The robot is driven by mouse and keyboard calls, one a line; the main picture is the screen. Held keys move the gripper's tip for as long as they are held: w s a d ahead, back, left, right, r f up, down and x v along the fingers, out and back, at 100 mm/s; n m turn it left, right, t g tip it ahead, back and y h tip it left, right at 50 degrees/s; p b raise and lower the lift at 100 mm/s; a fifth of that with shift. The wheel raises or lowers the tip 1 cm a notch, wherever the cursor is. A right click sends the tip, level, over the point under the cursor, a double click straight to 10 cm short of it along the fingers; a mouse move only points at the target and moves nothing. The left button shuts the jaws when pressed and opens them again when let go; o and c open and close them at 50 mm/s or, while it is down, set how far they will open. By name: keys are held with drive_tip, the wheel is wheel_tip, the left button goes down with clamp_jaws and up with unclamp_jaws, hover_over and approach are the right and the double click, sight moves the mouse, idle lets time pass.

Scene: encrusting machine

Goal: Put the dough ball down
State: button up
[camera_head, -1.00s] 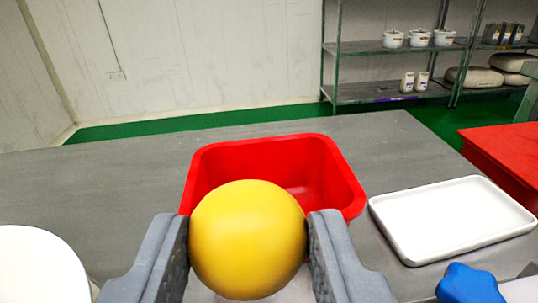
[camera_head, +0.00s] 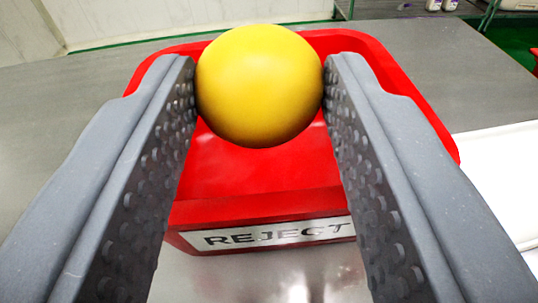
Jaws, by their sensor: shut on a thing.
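The yellow dough ball (camera_head: 260,85) is held between the two grey fingertips of my gripper (camera_head: 260,88), touching both. My gripper is shut on it. The ball appears above the open red bin (camera_head: 250,204), whose front carries a white label reading REJECT (camera_head: 280,234). The bin's floor shows bare red below the ball. The ball hides part of the bin's back wall. How high the ball is above the bin floor I cannot tell exactly.
The bin stands on a grey table (camera_head: 60,100) with bare room to its left and behind it. A white tray (camera_head: 500,180) lies close to the bin's right side. A shelf (camera_head: 490,14) shows at the back right.

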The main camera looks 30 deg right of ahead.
drive_tip(key=shift+f, duration=0.2)
drive_tip(key=shift+f, duration=0.3)
drive_tip(key=shift+s+f, duration=0.1)
drive_tip(key=shift+f, duration=0.15)
drive_tip(key=o, duration=0.9)
drive_tip(key=shift+f, duration=0.1)
drive_tip(key=shift+o, duration=0.8)
drive_tip(key=shift+s+a+f, duration=0.1)
drive_tip(key=shift+f, duration=0.05)
drive_tip(key=r+p+v, duration=0.1)
drive_tip(key=v, duration=1)
drive_tip(key=shift+s+a+r+p, duration=0.15)
drive_tip(key=shift+s+r+p, duration=0.15)
drive_tip(key=shift+r+p, duration=0.15)
